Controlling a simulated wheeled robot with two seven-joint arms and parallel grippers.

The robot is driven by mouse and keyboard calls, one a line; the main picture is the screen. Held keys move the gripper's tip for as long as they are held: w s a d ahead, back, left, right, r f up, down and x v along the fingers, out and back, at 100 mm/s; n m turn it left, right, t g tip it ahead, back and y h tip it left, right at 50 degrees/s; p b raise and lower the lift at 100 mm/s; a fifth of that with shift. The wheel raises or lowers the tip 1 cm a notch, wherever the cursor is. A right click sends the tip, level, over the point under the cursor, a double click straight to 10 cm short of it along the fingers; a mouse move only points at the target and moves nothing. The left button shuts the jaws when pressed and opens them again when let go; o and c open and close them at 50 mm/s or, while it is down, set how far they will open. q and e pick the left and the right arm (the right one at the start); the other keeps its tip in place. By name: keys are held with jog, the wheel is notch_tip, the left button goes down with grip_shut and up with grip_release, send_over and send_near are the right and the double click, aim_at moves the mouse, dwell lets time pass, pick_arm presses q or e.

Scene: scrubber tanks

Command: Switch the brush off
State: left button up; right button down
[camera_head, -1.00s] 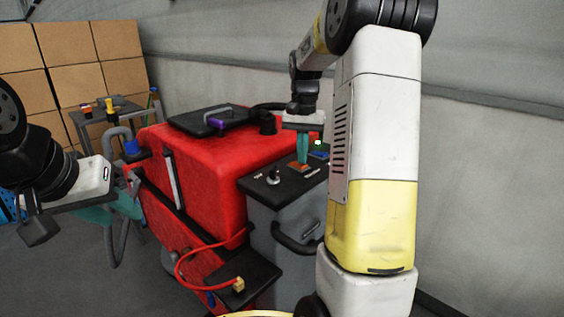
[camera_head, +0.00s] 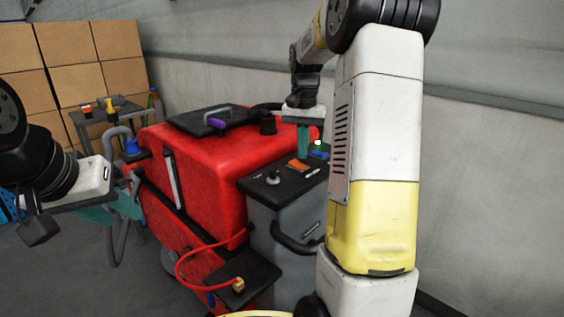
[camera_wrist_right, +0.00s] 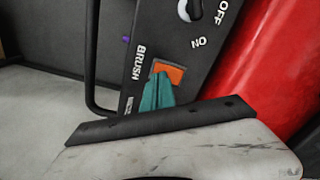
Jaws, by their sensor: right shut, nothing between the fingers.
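The orange brush switch (camera_head: 297,165) is on the dark control panel of the red scrubber. In the right wrist view the orange switch (camera_wrist_right: 171,74) is beside the word BRUSH, partly covered by my teal fingers. My right gripper (camera_head: 302,157) is shut and empty, pointing down just above the switch. In the wrist view its fingertips (camera_wrist_right: 160,75) overlap the switch's edge; I cannot tell whether they touch it. My left gripper (camera_head: 122,208) is at the left, away from the panel; its finger opening is unclear.
A knob (camera_head: 273,178) is on the panel, near OFF and ON marks in the wrist view. A lit green indicator (camera_head: 319,147) is behind the switch. A red cable (camera_head: 183,268) hangs at the scrubber's front. Cardboard boxes (camera_head: 75,55) stand at the back left.

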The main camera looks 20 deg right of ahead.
aim_at(302, 166)
jog(key=shift+r, duration=2.25)
